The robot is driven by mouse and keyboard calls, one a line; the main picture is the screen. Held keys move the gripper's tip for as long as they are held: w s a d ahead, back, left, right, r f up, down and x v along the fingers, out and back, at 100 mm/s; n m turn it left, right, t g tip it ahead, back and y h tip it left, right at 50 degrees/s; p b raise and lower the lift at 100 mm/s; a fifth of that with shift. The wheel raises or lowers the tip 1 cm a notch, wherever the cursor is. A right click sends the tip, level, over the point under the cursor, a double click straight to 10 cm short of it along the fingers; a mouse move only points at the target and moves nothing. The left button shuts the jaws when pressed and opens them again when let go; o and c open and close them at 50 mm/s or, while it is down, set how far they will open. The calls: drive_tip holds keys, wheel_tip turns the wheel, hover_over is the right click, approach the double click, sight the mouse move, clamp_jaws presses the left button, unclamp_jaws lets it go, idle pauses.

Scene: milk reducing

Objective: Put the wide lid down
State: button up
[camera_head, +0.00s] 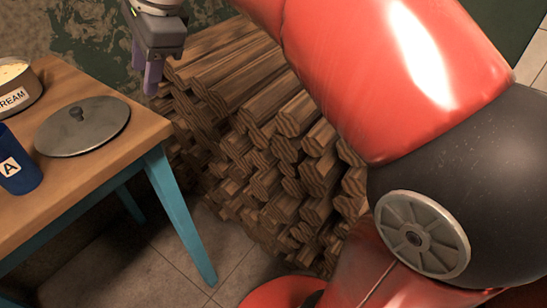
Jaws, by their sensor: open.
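The wide lid (84,127) is a round, dark grey disc with a small knob on top. It lies flat on the wooden table (118,146), near the table's right edge. My gripper (152,82) is above and to the right of the lid, apart from it, in front of the stacked logs and past the table's right edge. Its fingers point down, and they are open with nothing seen between them.
A pot labelled "CREAM" (20,97) and a blue cup marked A (20,177) stand left of the lid, both cut by the frame. A large log pile (262,150) fills the space right of the table. My red arm covers the right side.

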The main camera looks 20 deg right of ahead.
drive_tip(key=s+d+f+n+t+h, duration=0.1)
drive_tip(key=s+d+f+n+h, duration=0.1)
drive_tip(key=s+d+f+n, duration=0.5)
drive_tip(key=s+d+f+n+t+h, duration=0.1)
drive_tip(key=s+d+f+n+h, duration=0.1)
drive_tip(key=s+d+f+n, duration=0.6)
wheel_tip(320, 180, down, 5)
drive_tip(key=shift+s+d+r, duration=0.15)
drive_tip(key=shift+c, duration=0.4)
